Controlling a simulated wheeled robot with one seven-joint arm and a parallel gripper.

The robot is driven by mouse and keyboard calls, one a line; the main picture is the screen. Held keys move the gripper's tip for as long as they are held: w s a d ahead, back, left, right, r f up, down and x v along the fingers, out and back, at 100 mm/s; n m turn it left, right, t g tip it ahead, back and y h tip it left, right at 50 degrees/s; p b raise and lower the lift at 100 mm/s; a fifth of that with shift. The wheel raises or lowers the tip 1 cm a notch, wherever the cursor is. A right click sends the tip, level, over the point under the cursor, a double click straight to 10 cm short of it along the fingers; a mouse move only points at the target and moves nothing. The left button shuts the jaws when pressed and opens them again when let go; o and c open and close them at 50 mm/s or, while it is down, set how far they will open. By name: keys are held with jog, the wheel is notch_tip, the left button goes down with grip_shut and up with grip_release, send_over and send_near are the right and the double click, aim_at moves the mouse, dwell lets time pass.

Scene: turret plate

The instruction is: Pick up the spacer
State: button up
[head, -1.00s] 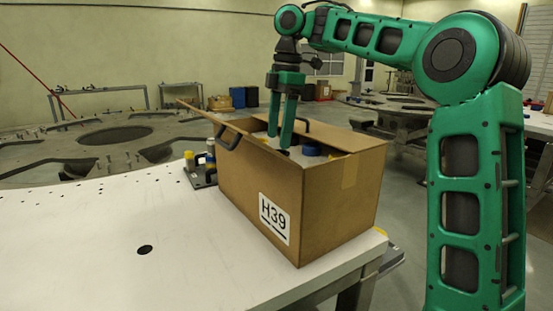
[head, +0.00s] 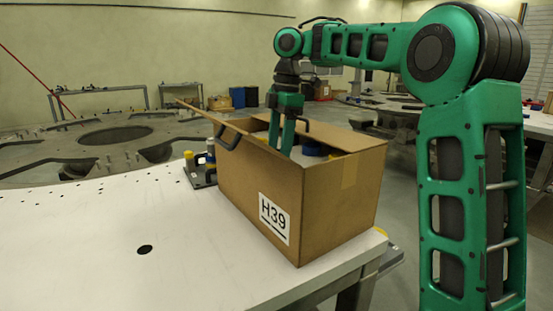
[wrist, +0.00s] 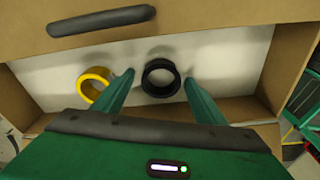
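Two ring-shaped parts lie in the cardboard box (head: 335,205): a black ring (wrist: 160,92) and a yellow ring (wrist: 83,88). I cannot tell for sure which is the spacer. In the wrist view my gripper (wrist: 158,79) is open, with the black ring between its fingertips; no contact is clear. The yellow ring is left of the left finger, which partly covers it. In the head view my gripper (head: 280,143) points down into the box, its fingertips hidden or nearly so by the box wall. A blue part (head: 312,151) shows just right of it.
The box marked H39 stands near the right end of a white table (head: 90,235). Its flaps are open, and a dark handle (wrist: 100,21) shows on one wall. A dark fixture (head: 198,172) stands behind the box's left side. The table's left part is mostly clear.

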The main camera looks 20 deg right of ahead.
jog(key=c, duration=0.9)
jog(key=shift+c, duration=0.2)
jog(key=shift+r, duration=0.15)
